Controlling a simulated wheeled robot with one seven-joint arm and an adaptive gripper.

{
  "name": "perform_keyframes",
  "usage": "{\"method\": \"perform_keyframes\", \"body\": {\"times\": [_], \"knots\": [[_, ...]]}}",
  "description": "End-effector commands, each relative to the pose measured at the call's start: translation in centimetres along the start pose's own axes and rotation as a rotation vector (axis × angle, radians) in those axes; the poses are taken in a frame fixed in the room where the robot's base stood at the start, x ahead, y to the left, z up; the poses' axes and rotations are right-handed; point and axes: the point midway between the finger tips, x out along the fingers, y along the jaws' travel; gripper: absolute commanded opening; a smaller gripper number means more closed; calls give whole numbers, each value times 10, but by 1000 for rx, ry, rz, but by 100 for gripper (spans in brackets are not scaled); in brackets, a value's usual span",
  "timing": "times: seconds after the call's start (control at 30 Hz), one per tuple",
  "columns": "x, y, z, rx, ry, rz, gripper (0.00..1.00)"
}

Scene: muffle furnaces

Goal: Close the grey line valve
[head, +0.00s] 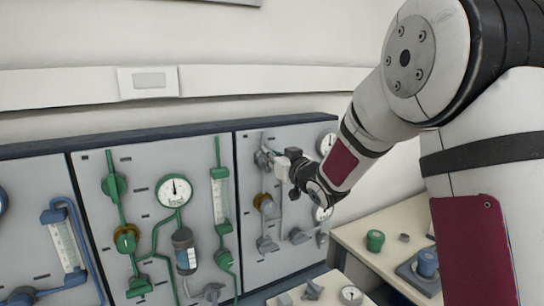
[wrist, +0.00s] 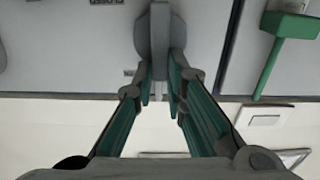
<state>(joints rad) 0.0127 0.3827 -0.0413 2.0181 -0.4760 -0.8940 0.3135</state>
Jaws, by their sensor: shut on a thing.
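The grey line valve (head: 262,158) is at the top of the grey line on the right-hand panel, partly hidden by my gripper in the head view. My gripper (head: 283,166) reaches it from the right. In the wrist view, a grey flat handle (wrist: 159,40) on a rounded body stands out from the panel. The two fingers of my gripper (wrist: 160,82) are shut on this handle, one on each side. The handle's exact angle is hard to tell in the head view.
The middle panel carries green pipework with a gauge (head: 174,191); a blue line (head: 72,240) is at left. A bench (head: 375,215) at right holds a green part (head: 375,240) and a blue-topped part (head: 427,262).

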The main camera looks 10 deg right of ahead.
Motion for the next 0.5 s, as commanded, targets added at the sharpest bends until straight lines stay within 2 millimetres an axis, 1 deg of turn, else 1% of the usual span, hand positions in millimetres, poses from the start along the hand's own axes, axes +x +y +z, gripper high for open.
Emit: {"method": "perform_keyframes", "body": {"times": [0.27, 0.5], "knots": [[1, -3, 2, -124, 1, 0, 0], [2, -8, 4, -330, 1, 0, 0]]}}
